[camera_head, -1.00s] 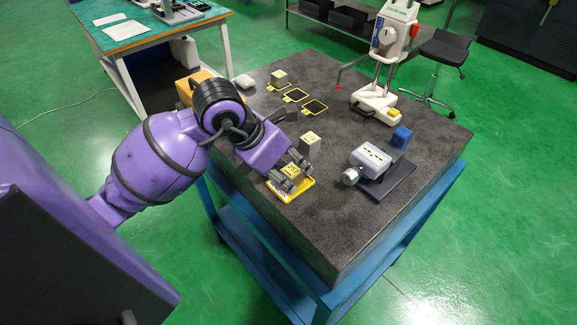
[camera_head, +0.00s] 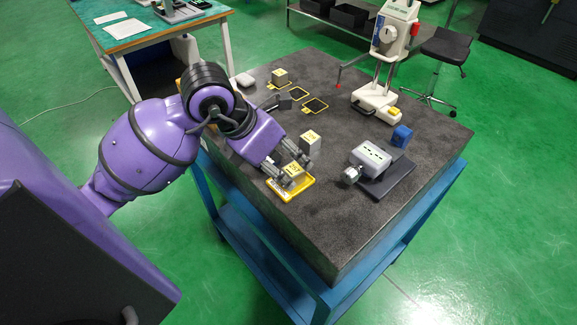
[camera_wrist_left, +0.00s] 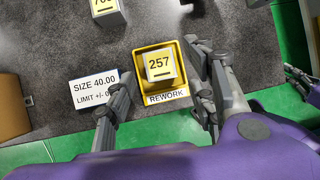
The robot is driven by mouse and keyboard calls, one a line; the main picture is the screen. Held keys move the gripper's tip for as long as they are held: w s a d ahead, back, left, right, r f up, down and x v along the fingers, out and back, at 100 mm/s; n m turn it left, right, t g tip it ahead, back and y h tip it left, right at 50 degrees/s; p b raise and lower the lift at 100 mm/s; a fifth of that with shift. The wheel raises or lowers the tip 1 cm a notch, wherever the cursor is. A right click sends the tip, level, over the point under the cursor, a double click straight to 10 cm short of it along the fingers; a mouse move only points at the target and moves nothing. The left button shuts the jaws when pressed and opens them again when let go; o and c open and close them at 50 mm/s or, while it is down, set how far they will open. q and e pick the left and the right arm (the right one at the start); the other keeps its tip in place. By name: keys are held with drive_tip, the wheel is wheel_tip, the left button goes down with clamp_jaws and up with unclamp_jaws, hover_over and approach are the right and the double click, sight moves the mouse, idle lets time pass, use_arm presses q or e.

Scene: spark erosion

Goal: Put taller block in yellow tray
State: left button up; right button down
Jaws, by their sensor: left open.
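A pale block (camera_head: 293,171) marked 257 sits in the yellow tray (camera_head: 305,184) near the table's front left edge. In the left wrist view the same block (camera_wrist_left: 160,66) stands inside the tray (camera_wrist_left: 138,54), whose label reads REWORK. My left gripper (camera_head: 286,170) is open, with one finger on each side of the block and gaps showing in the wrist view. A second pale block (camera_head: 310,142) stands on the table behind the tray; it shows partly in the wrist view (camera_wrist_left: 106,12). I cannot tell their height difference clearly.
A third block (camera_head: 280,75) stands at the back left by dark yellow-edged pads (camera_head: 315,105). A blue block (camera_head: 401,136), a vise-like device on a dark plate (camera_head: 372,158) and a white stand (camera_head: 377,100) are on the right. A SIZE 40.00 card (camera_wrist_left: 92,87) lies left of the tray.

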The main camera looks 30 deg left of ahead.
use_arm(q)
drive_tip(key=v, duration=0.9)
